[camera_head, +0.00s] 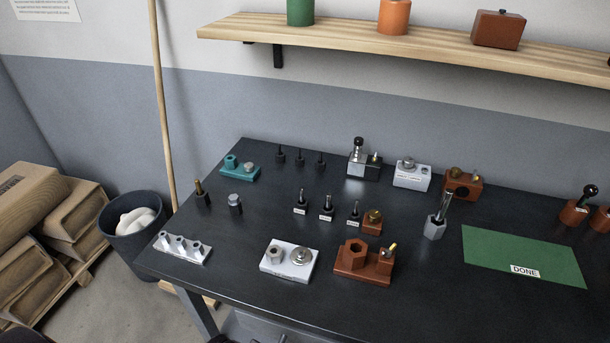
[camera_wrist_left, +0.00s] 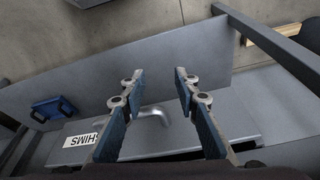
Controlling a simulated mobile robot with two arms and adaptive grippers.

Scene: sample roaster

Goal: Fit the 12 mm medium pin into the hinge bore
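Three dark upright pins with small white labels stand mid-table in the head view: a left one (camera_head: 301,201), a middle one (camera_head: 327,206) and a right one (camera_head: 354,212). The labels are too small to read, so I cannot tell which is the 12 mm medium pin. Several blocks with fittings stand around them, including a red-brown block (camera_head: 348,266) at the front; I cannot tell which holds the hinge bore. My left gripper (camera_wrist_left: 159,75) shows only in the left wrist view, open and empty, above a grey surface below table height. My right gripper is not in view.
The dark table (camera_head: 230,290) carries a teal block (camera_head: 240,173), a white block (camera_head: 289,262), a grey holder (camera_head: 434,228) and a green DONE mat (camera_head: 500,247). A wooden shelf (camera_head: 420,44) hangs behind. The left wrist view shows a SHIMS label (camera_wrist_left: 84,139) and a blue tray (camera_wrist_left: 54,108).

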